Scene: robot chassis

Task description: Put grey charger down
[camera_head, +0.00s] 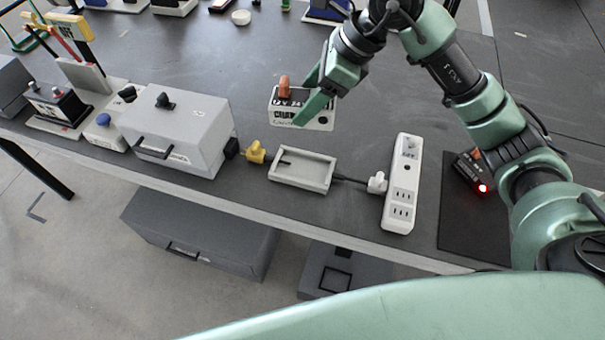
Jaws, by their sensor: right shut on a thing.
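My right gripper (310,98) reaches in from the upper right over the middle of the table. Its green fingers are shut on a small pale grey box with dark lettering and an orange-brown knob, which I take to be the grey charger (316,124). One finger crosses the front of the charger and hides part of it. I cannot tell whether its underside touches the table. My left gripper is not in view.
A grey tray-like frame (287,178) lies near the front edge, cabled between a yellow plug (255,152) and a white power strip (401,190). A large grey box (185,120) stands left. A black mat (465,232) lies right. Dark table is clear behind the large box.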

